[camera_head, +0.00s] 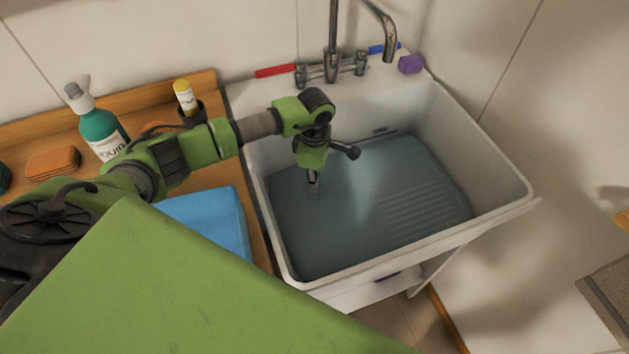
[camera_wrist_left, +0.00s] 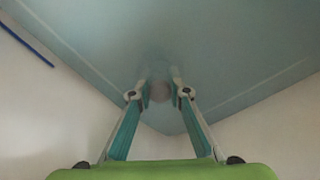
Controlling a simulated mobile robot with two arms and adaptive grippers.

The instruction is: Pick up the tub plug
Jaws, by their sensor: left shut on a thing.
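The white tub (camera_head: 521,187) holds blue-grey water (camera_head: 345,225). My left gripper (camera_head: 313,188) points down into the left part of the tub, with its fingertips at or under the water. In the left wrist view the gripper (camera_wrist_left: 160,91) has its two fingertips at either side of a small, round, pinkish-grey tub plug (camera_wrist_left: 160,92), and it is shut on it. The plug looks blurred through the water there. I cannot make the plug out in the head view. My right gripper is not in view.
The tap (camera_head: 332,60) rises at the tub's back edge. A purple block (camera_head: 410,64) sits at the back right rim. A teal bottle (camera_head: 101,130), a yellow-capped bottle (camera_head: 185,95), an orange block (camera_head: 53,162) and a blue folded item (camera_head: 207,222) are on the wooden counter.

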